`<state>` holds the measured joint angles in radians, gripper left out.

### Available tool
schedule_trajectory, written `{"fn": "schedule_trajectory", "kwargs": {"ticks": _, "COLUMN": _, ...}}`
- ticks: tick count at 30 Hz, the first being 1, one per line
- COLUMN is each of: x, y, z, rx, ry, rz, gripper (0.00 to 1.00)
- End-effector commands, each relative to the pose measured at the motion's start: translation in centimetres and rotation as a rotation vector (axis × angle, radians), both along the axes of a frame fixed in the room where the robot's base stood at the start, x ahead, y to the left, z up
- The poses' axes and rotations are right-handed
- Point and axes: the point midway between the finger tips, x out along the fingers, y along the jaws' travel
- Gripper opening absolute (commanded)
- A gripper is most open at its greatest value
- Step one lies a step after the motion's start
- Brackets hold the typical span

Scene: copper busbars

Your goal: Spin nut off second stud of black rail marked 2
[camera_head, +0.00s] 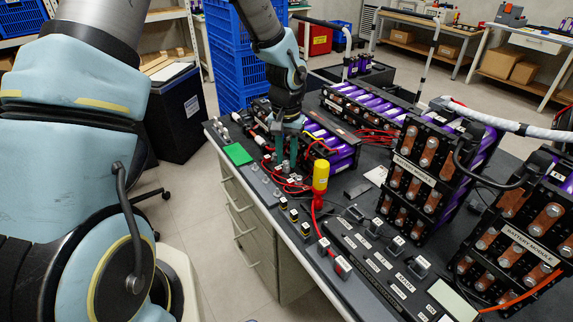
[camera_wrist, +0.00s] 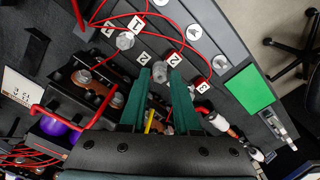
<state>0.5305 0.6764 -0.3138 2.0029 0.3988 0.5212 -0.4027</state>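My gripper (camera_wrist: 160,78) has two green fingers standing apart. A metal nut on a stud (camera_wrist: 159,72) shows in the gap between the fingertips in the wrist view; contact is not visible. Another large nut (camera_wrist: 125,40) sits near a tag marked 1 (camera_wrist: 136,23). In the head view my gripper (camera_head: 287,158) points down over the far left part of the bench, where the rail's details are too small to read.
Red cables (camera_wrist: 90,20) loop close around the fingers. A green pad (camera_wrist: 250,90) lies right of the rail. A yellow-handled tool (camera_head: 320,177) stands on the bench. Battery modules (camera_head: 430,165) crowd the right side.

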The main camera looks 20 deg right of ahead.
Motion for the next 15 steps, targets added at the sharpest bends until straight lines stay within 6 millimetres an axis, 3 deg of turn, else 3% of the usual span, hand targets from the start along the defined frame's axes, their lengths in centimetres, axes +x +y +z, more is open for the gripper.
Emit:
{"fn": "schedule_trajectory", "kwargs": {"ticks": 5, "x": -0.02, "y": 0.02, "z": 0.17, "rx": 0.001, "ry": 0.001, "rz": -0.038, "gripper": 0.30}}
{"fn": "schedule_trajectory", "kwargs": {"ticks": 15, "x": -0.07, "y": -0.02, "z": 0.59, "rx": 0.000, "ry": 0.003, "rz": -0.604, "gripper": 0.30}}
